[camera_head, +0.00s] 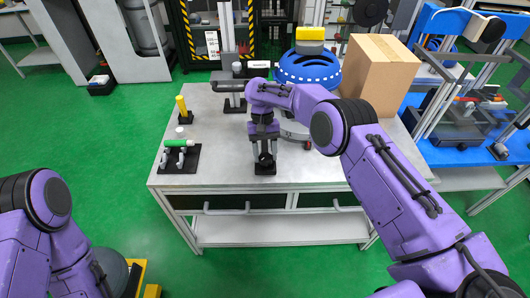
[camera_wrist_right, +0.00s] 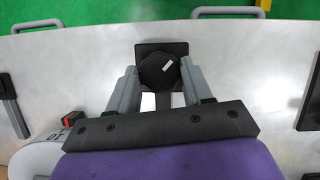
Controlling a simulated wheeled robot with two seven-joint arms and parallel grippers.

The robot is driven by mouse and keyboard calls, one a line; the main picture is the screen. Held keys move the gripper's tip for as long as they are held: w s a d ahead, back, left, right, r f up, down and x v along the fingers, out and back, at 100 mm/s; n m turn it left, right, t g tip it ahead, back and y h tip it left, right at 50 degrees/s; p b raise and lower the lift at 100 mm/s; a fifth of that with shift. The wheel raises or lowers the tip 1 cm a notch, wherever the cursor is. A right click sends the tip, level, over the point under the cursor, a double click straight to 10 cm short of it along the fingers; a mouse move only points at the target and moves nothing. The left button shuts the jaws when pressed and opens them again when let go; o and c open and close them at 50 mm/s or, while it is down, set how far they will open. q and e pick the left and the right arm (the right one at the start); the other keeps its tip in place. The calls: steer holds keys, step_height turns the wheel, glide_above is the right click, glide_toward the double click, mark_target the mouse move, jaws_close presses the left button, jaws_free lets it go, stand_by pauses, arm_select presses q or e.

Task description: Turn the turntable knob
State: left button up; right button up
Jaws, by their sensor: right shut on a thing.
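The knob (camera_wrist_right: 158,71) is dark and many-sided, with a small white mark on top. It sits on a black square base plate (camera_wrist_right: 148,46) near the front edge of the table. The knob also shows in the head view (camera_head: 265,161), below my right gripper (camera_head: 264,154). In the wrist view the two grey fingers of my right gripper (camera_wrist_right: 157,75) stand on either side of the knob and are shut on it. My left arm shows at the lower left of the head view, but its gripper is not in view.
The grey table (camera_head: 225,170) holds a black plate (camera_head: 180,166) with a green-handled tool (camera_head: 178,143), and a yellow peg (camera_head: 182,105). A large blue round fixture (camera_head: 307,72) and a cardboard box (camera_head: 378,74) stand at the back.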

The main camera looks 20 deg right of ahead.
steer(key=shift+s+f, duration=0.15)
steer(key=shift+f, duration=0.05)
stand_by(0.6)
steer(key=o, duration=1)
steer(key=shift+r, duration=0.15)
